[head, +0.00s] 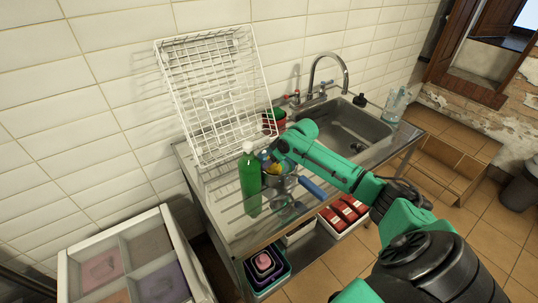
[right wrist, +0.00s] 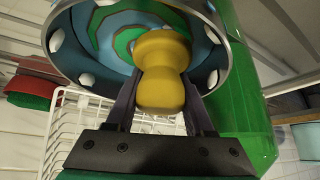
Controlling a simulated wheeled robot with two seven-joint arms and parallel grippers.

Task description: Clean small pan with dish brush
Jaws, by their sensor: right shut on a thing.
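The small pan (head: 277,181) is a metal pan with a blue handle (head: 313,188), on the steel counter beside the sink. In the right wrist view the pan (right wrist: 225,62) shows its round metal rim with white spots and a blue inside with a green and reddish swirl. My right gripper (head: 272,163) is at the pan. It is shut on a yellow knobbed piece, which looks like the handle of the dish brush (right wrist: 162,75). The brush's bristles are hidden, so I cannot tell if they touch the pan. My left gripper is not in view.
A green bottle (head: 250,181) stands close to the pan's left. A white wire rack (head: 215,95) leans against the tiled wall. The sink (head: 345,125) with its tap (head: 330,68) is at the right. A clear bottle (head: 396,104) stands beyond the sink. Storage boxes (head: 343,216) sit below.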

